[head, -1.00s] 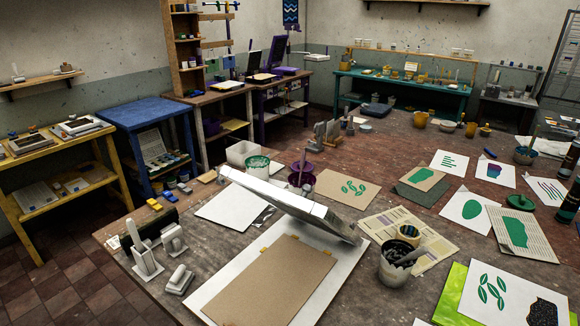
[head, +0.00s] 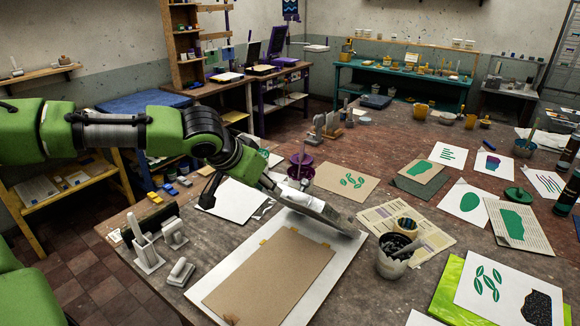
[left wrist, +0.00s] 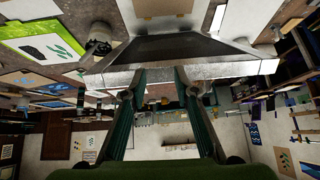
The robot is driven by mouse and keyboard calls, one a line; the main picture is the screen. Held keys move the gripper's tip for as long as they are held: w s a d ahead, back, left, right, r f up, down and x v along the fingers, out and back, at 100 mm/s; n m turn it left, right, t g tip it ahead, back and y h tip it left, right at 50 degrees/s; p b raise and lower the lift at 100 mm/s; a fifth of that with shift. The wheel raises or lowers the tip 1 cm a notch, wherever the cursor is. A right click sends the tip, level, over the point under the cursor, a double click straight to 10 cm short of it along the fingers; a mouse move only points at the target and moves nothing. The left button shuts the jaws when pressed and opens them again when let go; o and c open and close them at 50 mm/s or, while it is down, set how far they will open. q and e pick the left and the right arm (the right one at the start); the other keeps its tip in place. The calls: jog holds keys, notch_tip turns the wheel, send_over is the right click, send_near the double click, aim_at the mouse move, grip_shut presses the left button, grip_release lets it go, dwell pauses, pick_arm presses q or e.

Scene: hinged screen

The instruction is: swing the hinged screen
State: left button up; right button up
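The hinged screen (head: 318,207) is tilted over the far edge of a white base board (head: 348,262), with a brown sheet (head: 270,278) on the board. My left gripper (head: 268,184) comes in from the left and is at the screen's left end; its fingers are hard to make out there. In the left wrist view the screen's pale frame edge (left wrist: 235,69) and dark mesh (left wrist: 165,47) lie across the fingertips. The left gripper's two fingers (left wrist: 157,82) stand apart at that edge, with a gap between them. My right gripper is not in view.
White stamp-like blocks (head: 147,250) stand at the table's left front. A grey pot (head: 397,255) stands right of the board. A purple pot (head: 302,170) is close behind the screen. Prints (head: 474,212) cover the right side.

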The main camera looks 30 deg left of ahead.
pick_arm(q)
send_near(303, 181)
jog(key=shift+x, duration=0.8)
jog(key=x, duration=0.8)
jog(key=shift+d, duration=0.1)
jog(key=shift+c, duration=0.7)
jog(key=c, duration=0.5)
